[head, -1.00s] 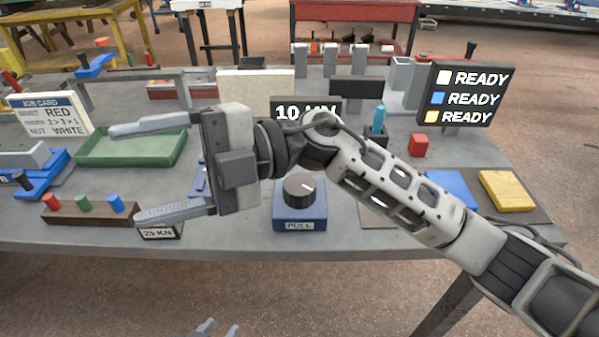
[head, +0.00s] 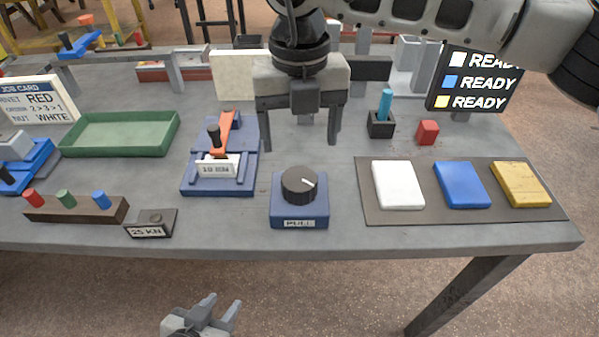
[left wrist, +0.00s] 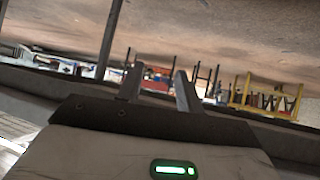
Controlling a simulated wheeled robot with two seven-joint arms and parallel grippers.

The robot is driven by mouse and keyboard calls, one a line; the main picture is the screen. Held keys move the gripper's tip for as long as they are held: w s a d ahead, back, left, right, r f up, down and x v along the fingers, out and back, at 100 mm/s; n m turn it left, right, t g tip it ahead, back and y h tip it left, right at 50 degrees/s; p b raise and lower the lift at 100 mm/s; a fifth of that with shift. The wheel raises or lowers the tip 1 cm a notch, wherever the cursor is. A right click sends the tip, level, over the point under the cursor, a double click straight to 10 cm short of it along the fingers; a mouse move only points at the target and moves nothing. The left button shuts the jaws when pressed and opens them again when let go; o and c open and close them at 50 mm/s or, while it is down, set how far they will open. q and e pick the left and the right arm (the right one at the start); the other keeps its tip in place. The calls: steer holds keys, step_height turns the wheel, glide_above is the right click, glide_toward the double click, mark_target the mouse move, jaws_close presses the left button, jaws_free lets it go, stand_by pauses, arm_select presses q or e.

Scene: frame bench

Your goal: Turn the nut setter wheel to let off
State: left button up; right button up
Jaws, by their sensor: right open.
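The mark points to the upper right. My right gripper (head: 301,140) hangs above and behind the wheel, fingers pointing down, open and empty, apart from the wheel. My left gripper (head: 220,308) is low in front of the table, open and empty. Its two spread fingers also show in the left wrist view (left wrist: 158,85). Left of the wheel stands a blue device (head: 218,180) with an orange lever and a white label.
White, blue and yellow pads lie on a dark mat (head: 380,215) at right. A READY board (head: 475,82) stands behind. A red block (head: 427,132), a green tray (head: 120,135), a peg rack (head: 75,208) and a 25 KN plate (head: 150,224) are around. Bare table surrounds the wheel.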

mark_target(299, 178)
step_height(299, 178, down, 10)
steer(key=shift+p, duration=0.75)
steer(key=c, duration=1)
